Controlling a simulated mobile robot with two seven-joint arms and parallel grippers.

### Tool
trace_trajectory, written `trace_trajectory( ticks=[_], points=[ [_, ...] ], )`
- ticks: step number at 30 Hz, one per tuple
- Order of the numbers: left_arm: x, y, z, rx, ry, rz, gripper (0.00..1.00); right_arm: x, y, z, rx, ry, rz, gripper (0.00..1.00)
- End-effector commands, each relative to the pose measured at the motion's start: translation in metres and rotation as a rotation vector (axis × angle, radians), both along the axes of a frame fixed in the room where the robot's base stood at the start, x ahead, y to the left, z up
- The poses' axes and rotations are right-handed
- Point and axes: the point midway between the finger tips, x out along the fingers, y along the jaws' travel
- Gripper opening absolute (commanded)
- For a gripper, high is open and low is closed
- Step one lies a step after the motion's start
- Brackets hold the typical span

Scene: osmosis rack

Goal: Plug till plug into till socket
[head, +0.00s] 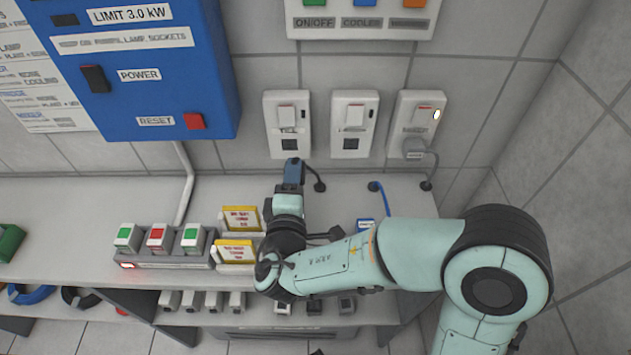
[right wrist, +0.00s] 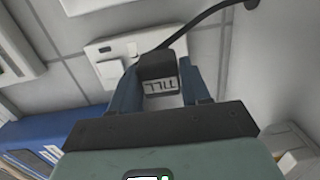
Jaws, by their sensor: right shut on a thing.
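The till plug (right wrist: 160,86) is a dark block with a white "TILL" label, upside down in the right wrist view. My right gripper (head: 292,168) is shut on it, with blue fingers on either side; it also shows in the right wrist view (right wrist: 160,92). The plug is just below the leftmost wall socket (head: 288,118), whose dark opening shows above the fingers. A socket plate (right wrist: 110,47) is behind the plug in the right wrist view. My left gripper is out of view.
The middle socket (head: 354,118) is empty. The right socket holds a grey plug (head: 414,149) and has a lit switch. A blue cable (head: 377,188) lies on the counter. Button boxes (head: 160,240) and yellow signs (head: 240,218) stand to the left. A blue panel (head: 150,90) hangs upper left.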

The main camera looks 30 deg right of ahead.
Motion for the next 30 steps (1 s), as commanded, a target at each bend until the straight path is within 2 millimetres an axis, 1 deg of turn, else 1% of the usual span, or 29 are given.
trace_trajectory(
  ticks=[1,5,15,19,23,30],
  points=[
    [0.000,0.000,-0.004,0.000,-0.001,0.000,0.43,0.001,0.006,-0.002,-0.010,-0.015,0.028,0.20],
    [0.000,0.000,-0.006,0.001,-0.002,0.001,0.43,0.002,0.013,-0.001,-0.023,-0.037,0.067,0.20],
    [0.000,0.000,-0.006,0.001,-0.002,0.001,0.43,0.003,0.014,0.000,-0.024,-0.039,0.071,0.20],
    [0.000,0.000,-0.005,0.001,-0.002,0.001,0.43,0.005,0.012,0.000,-0.024,-0.039,0.070,0.20],
    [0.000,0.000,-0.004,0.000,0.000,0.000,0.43,0.013,0.008,0.000,-0.024,-0.039,0.069,0.20],
    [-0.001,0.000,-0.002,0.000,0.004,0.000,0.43,0.032,-0.004,0.000,-0.025,-0.040,0.068,0.20]
  ],
)
